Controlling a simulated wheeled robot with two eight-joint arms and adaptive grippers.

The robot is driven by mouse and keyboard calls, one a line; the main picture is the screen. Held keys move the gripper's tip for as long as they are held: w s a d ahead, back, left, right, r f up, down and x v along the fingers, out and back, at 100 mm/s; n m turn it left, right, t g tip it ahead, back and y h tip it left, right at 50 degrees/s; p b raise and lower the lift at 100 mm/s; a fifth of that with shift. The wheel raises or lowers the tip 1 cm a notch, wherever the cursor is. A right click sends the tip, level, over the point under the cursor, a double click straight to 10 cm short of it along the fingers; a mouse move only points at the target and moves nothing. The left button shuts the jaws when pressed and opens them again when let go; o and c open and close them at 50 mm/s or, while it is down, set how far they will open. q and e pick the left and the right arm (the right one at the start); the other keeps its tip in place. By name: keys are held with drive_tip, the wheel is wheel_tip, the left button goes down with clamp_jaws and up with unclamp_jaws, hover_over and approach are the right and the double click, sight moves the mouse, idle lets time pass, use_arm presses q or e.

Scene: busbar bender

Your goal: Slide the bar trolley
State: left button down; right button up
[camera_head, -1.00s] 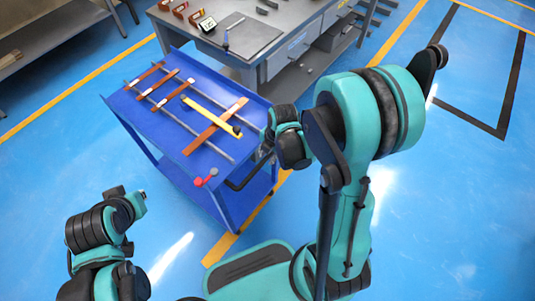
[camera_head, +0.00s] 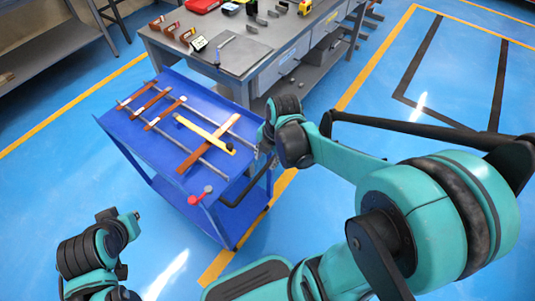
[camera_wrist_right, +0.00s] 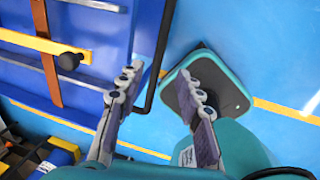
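The blue bar trolley (camera_head: 225,165) stands left of centre in the head view, with copper-coloured bars (camera_head: 205,148) and a yellow bar with a black knob (camera_head: 205,134) lying across grey rails on its top. Its black handle (camera_head: 243,186) sticks out at the near right side. My right gripper (camera_wrist_right: 158,78) is open and empty in the right wrist view. The handle (camera_wrist_right: 158,50) runs in the gap between its fingers there, with no finger clearly closed on it. In the head view my left arm's end (camera_head: 128,222) is at the lower left, apart from the trolley; its fingers are not clear.
A grey workbench (camera_head: 262,62) with tools and small parts stands just behind the trolley. A grey shelf (camera_head: 50,50) is at the upper left. A red-knobbed part (camera_head: 200,196) sits at the trolley's near edge. Blue floor to the right is mostly clear.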

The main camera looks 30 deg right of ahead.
drive_tip(key=shift+s+d+r, duration=0.1)
drive_tip(key=shift+s+r, duration=0.1)
drive_tip(key=shift+r, duration=0.9)
drive_tip(key=s+a+r+m+t, duration=0.1)
drive_tip(key=s+r+m+t, duration=0.1)
drive_tip(key=m, duration=1)
drive_tip(key=s+a+r+m+t+h, duration=0.1)
drive_tip(key=s+a+r+m+t, duration=0.1)
drive_tip(key=m, duration=0.9)
wheel_tip(320, 180, up, 2)
drive_tip(key=shift+s+a+r+m+t, duration=0.1)
drive_tip(key=shift+s+a+m+t, duration=0.15)
drive_tip(key=shift+s+m+t, duration=0.5)
drive_tip(key=shift+s+n, duration=0.2)
drive_tip(key=shift+n, duration=0.15)
